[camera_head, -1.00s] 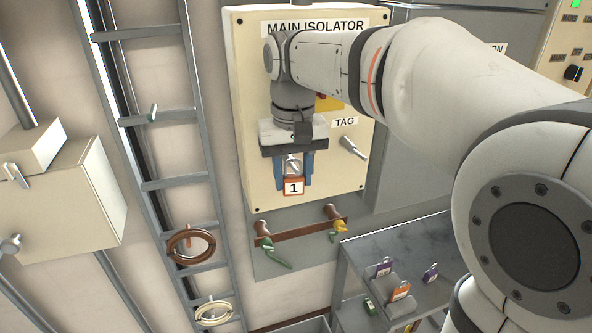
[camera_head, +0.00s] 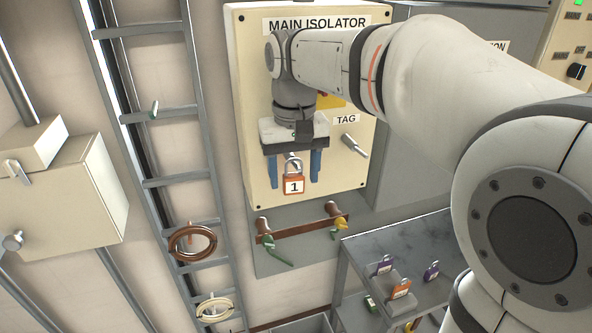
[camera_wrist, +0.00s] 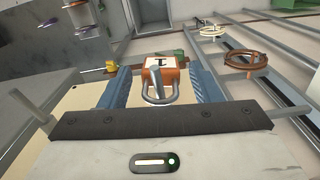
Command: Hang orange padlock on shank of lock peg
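The orange padlock (camera_head: 293,185), marked 1, is upright with its shackle up, in front of the main isolator panel (camera_head: 250,150). It also shows in the wrist view (camera_wrist: 160,78). A short light metal piece shows within the shackle, seemingly the lock peg (camera_wrist: 157,72); most of it is hidden, so how far the shackle sits along it is unclear. My gripper (camera_head: 293,180) is open, its two blue fingers on either side of the padlock with gaps. The fingers also straddle it in the wrist view (camera_wrist: 162,88).
Another peg (camera_head: 355,147) sticks out beside the TAG label (camera_head: 345,119). Below the panel is a copper bar (camera_head: 302,230) with green and yellow clamps. A grey table (camera_head: 385,240) at lower right holds purple and orange padlocks. A ladder rack (camera_head: 180,150) stands left.

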